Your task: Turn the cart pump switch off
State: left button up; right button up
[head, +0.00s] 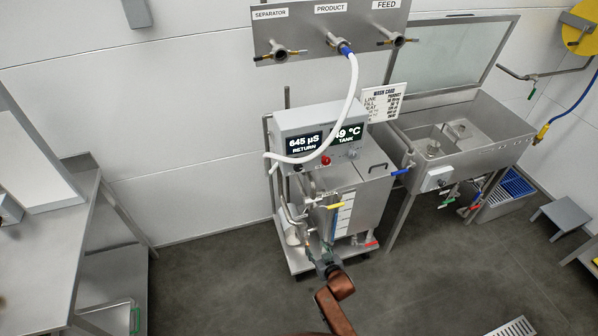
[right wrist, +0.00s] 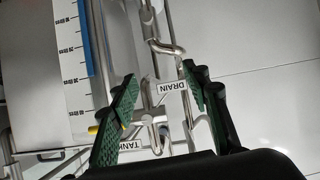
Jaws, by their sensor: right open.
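The steel cart (head: 372,200) stands in the middle of the head view with a grey control box (head: 290,124) on top. The box shows two displays, "645 µS RETURN" and "49 °C TANK". A red knob or button (head: 325,159) and a small round control (head: 351,154) sit on its lower front; I cannot read which is the pump switch or its position. My right gripper (head: 327,250) is low in front of the cart, below the box. In the right wrist view its fingers (right wrist: 162,105) are apart and empty, in front of the pipes. My left gripper is not in view.
Pipes with DRAIN (right wrist: 172,86) and TANK (right wrist: 137,131) labels lie beyond the right fingers. A white hose (head: 350,95) runs from the PRODUCT port across the box. A sink (head: 470,150) stands right of the cart, a steel table (head: 50,235) left. The floor in front is clear.

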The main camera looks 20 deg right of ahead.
jog(key=w+a+r+t, duration=0.15)
jog(key=w+r, duration=0.25)
jog(key=r, duration=0.4)
jog(key=w+r+t, duration=0.2)
jog(key=w+r, duration=0.2)
jog(key=r, duration=0.5)
jog(key=t, duration=0.2)
send_near(299, 168)
jog(key=w, duration=0.2)
jog(key=shift+m, duration=0.4)
jog(key=w, duration=0.3)
jog(key=w+b, duration=0.1)
jog(key=w, duration=0.2)
jog(key=shift+w+a+f, duration=0.15)
jog(key=shift+w+a, duration=0.05)
jog(key=shift+w, duration=0.05)
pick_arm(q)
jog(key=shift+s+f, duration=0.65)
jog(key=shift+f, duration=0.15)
pick_arm(e)
jog(key=shift+w, duration=0.3)
jog(key=shift+c, duration=0.2)
jog(key=c, duration=1.1)
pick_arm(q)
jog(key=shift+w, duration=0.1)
